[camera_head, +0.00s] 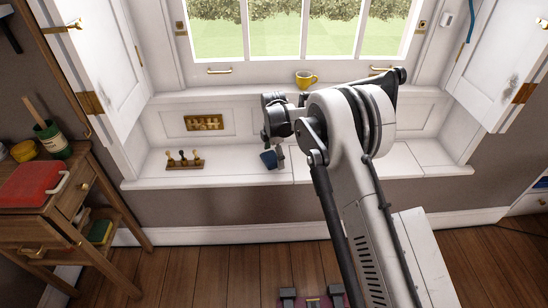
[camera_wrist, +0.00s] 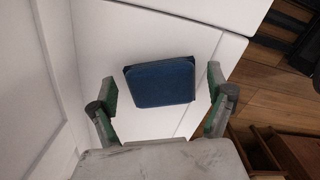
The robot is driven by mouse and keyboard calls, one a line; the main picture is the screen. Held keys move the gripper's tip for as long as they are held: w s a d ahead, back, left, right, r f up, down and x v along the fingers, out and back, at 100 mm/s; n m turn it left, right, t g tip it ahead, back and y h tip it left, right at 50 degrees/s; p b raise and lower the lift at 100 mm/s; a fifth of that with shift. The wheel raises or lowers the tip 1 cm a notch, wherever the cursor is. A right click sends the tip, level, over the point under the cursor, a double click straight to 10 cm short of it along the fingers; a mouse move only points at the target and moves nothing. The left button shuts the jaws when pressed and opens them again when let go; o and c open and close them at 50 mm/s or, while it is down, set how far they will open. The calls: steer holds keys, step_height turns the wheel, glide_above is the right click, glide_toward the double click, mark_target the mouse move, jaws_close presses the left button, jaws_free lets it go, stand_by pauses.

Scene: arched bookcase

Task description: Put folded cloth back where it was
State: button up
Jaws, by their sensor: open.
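The folded cloth is a dark blue, rounded, flat square (camera_wrist: 160,82). It lies on the white window seat in the wrist view, between and beyond my fingertips. My gripper (camera_wrist: 162,88) is open, with one green-padded finger on each side of the cloth and a gap at both sides. In the head view the blue cloth (camera_head: 268,160) shows on the seat beside my gripper (camera_head: 280,155), partly covered by it.
A row of small knobs on a wooden base (camera_head: 185,160) stands left on the seat. A wooden side table (camera_head: 75,200) at left holds a red box (camera_head: 32,184). The seat's left part is mostly clear.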

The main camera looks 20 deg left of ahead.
mark_target(274, 156)
step_height(274, 156, up, 11)
steer(key=p, duration=0.3)
steer(key=s+d+r+m+t, duration=0.15)
steer(key=d+r+m, duration=0.45)
steer(key=d+r, duration=0.85)
steer(key=s+d+r+m+t+y, duration=0.1)
steer(key=s+d+r+m+t, duration=0.1)
steer(key=s+d+r+m, duration=0.7)
steer(key=s+d+r+m+t, duration=0.2)
steer(key=s+d+r+m, duration=0.3)
steer(key=s+d, duration=0.85)
steer(key=s+d+f+m+t, duration=0.1)
steer(key=s+d+f+m, duration=0.1)
steer(key=s, duration=0.5)
steer(key=s+d+f+m+h, duration=0.1)
steer(key=s+d+f+m, duration=0.1)
steer(key=s+d+m, duration=0.2)
steer(key=s+d, duration=0.1)
steer(key=s, duration=0.2)
steer(key=shift+s+d+m+t, duration=0.3)
steer(key=shift+d+t, duration=0.05)
steer(key=shift+d, duration=0.05)
